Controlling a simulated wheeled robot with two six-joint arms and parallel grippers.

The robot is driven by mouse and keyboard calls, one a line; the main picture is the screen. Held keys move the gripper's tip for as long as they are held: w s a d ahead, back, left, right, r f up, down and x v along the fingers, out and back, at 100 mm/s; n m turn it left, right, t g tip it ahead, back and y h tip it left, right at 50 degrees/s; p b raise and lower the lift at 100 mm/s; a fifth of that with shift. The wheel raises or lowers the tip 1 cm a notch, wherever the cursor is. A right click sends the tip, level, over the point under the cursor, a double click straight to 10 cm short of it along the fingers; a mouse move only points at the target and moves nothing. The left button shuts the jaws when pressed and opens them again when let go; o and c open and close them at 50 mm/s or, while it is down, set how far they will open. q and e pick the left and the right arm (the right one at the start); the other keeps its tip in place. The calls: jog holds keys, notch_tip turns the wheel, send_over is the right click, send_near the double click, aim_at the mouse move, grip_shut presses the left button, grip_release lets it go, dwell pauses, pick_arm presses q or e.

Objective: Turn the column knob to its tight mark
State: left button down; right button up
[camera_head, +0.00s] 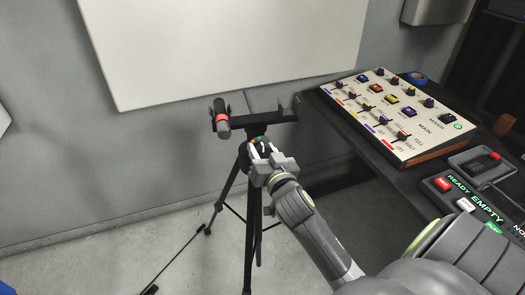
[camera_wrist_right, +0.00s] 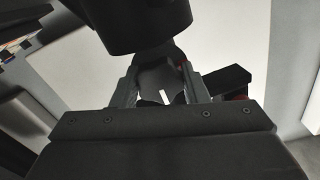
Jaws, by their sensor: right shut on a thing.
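The column knob (camera_head: 260,142) sits at the top of a black tripod (camera_head: 249,215), just below its head, with small green and orange marks around it. My right gripper (camera_head: 264,152) reaches it from the lower right and is shut on the knob. In the right wrist view the fingers of my right gripper (camera_wrist_right: 160,92) stand on either side of the dark knob (camera_wrist_right: 156,75), which carries a short white line. Which mark the line points to cannot be told. My left gripper is not in view.
The tripod head holds a black cylinder with a red ring (camera_head: 222,118) on a bracket (camera_head: 284,112). A dark table (camera_head: 347,123) at the right bears a control panel (camera_head: 430,130) with knobs and sliders. A thin black rod (camera_head: 175,258) shows low by the tripod.

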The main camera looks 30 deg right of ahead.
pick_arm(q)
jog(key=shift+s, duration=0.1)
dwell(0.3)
pick_arm(e)
jog(key=o, duration=1)
jog(key=shift+c, duration=0.2)
pick_arm(q)
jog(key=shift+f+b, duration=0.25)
jog(key=shift+b, duration=0.2)
pick_arm(e)
jog(key=v, duration=1.7)
jog(key=shift+s, duration=0.25)
